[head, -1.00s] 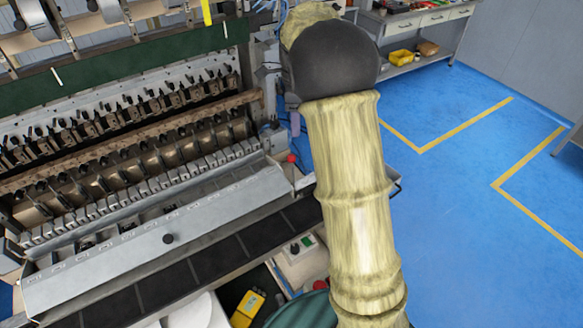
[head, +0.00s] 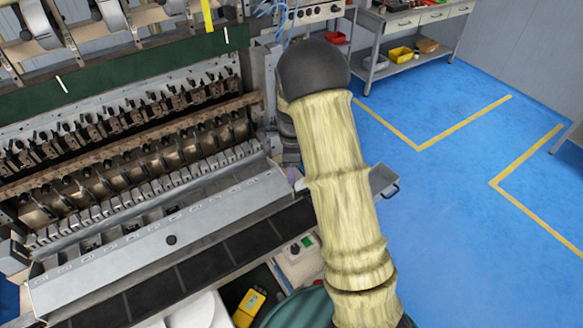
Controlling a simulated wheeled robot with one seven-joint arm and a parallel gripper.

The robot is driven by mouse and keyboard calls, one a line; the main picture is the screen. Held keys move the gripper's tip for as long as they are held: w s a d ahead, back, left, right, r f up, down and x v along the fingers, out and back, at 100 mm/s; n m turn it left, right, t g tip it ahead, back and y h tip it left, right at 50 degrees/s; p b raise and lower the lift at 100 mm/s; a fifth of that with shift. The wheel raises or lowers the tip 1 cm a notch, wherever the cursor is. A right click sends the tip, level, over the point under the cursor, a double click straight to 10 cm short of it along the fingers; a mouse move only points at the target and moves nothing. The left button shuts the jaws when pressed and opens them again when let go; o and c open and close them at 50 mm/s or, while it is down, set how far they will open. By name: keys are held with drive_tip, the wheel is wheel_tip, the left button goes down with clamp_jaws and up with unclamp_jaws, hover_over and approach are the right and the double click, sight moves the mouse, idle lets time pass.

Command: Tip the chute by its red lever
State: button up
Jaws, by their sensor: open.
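The chute (head: 150,255) is the long pale grey sloping trough along the front of the coil winder, with a dark round knob (head: 171,240) on its face. Its red lever is not visible now; my arm covers the area at the chute's right end. My arm, in a pale yellow sleeve with a dark rounded joint, reaches over that end. Dark grey parts show at the sleeve's left edge, close to the machine's right end. My gripper's fingers are hidden, so I cannot see whether they touch the lever.
The coil winder (head: 120,150) fills the left. A grey metal bin (head: 383,180) with a handle sticks out right of my arm. A control box (head: 297,258) and a yellow device (head: 248,308) lie below. A workbench (head: 440,22) stands at the back; blue floor (head: 460,220) is clear at right.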

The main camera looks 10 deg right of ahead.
drive_tip(key=shift+f, duration=0.15)
clamp_jaws()
